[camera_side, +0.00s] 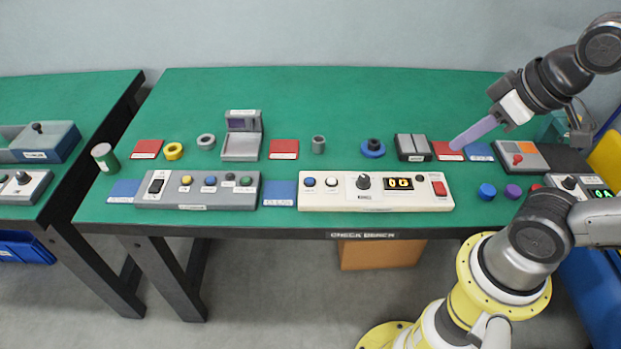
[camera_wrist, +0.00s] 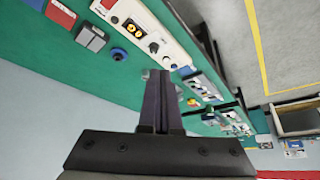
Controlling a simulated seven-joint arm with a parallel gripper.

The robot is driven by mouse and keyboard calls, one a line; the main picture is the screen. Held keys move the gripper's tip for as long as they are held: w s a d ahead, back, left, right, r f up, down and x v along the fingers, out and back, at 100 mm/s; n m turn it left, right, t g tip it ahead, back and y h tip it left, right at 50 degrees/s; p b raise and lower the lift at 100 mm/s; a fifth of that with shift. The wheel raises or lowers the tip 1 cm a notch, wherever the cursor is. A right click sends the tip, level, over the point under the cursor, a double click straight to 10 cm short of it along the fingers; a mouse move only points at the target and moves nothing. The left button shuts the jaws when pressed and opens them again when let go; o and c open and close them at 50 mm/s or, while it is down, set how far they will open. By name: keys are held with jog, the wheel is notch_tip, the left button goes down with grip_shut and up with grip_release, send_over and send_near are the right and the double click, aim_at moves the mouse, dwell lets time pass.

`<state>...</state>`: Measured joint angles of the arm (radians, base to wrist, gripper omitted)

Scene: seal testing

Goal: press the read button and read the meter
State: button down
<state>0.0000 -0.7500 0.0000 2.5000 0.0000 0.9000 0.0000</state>
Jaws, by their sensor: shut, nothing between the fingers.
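A white panel (camera_side: 345,203) lies along the front of the green bench, right of its middle. Button labels are too small to read. The white panel (camera_wrist: 171,48) also shows in the wrist view. My gripper (camera_side: 455,146) is shut and empty, slanting down-left over the back right of the bench, apart from the panel. Its fingers (camera_wrist: 160,74) show shut in the wrist view.
A grey panel (camera_side: 210,203) with several buttons lies left of the white one. Behind stand a grey fixture (camera_side: 241,148), a blue ring piece (camera_side: 373,151) and a grey double block (camera_side: 412,148). Blue and purple caps (camera_side: 487,191) lie right. Bare green bench lies between the rows.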

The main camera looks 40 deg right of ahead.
dwell(0.7)
jog(key=w+a+r+n+t+y, duration=0.15)
jog(key=w+r+n+t, duration=0.3)
jog(key=w, duration=0.45)
jog(key=n+h, duration=0.2)
jog(key=n, duration=0.2)
send_over(310, 181)
notch_tip(310, 181, down, 17)
jog(key=shift+s+d+f+g, duration=0.15)
jog(key=shift+s+g, duration=0.3)
jog(key=shift+s, duration=0.05)
jog(key=shift+f, duration=0.1)
jog(key=shift+f, duration=4.3)
